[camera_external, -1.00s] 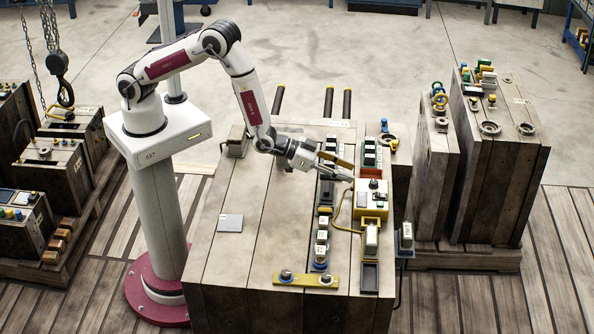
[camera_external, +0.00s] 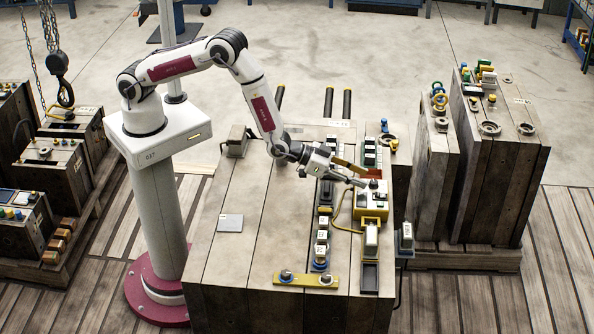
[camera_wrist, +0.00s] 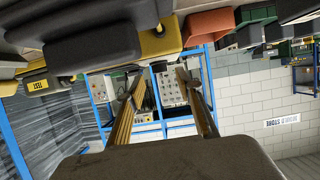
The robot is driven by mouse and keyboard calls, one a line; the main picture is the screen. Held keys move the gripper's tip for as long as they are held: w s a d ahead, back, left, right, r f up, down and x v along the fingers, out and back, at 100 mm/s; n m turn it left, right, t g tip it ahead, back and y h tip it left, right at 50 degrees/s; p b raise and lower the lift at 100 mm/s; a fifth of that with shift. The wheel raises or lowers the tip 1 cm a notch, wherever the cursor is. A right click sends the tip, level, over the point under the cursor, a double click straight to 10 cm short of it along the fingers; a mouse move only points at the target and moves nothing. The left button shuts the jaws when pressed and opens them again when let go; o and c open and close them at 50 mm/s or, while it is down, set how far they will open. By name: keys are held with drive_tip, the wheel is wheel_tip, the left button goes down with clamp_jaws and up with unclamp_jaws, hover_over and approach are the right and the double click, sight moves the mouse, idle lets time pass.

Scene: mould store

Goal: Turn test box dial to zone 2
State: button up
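The yellow test box (camera_external: 373,211) stands at the right side of the large wooden mould; its top is pale with a small dark dial (camera_external: 374,184). My gripper (camera_external: 362,182) reaches in from the left, its tips just beside the dial. In the wrist view my gripper (camera_wrist: 160,85) has two fingers apart, with an empty gap between them. A small dark knob (camera_wrist: 160,66), perhaps the dial, hangs just beyond the tips. Contact cannot be told. The dial's markings and setting are too small to read.
Several coloured connectors line the mould's right part, close to the box. A yellow cable (camera_external: 343,224) curves at the box's left. A yellow bar (camera_external: 306,280) lies at the front. The mould's left top (camera_external: 235,200) is mostly clear, with a grey plate (camera_external: 230,222).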

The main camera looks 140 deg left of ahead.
sight(373, 181)
drive_tip(key=shift+x, duration=1.5)
drive_tip(key=shift+a, duration=0.1)
clamp_jaws()
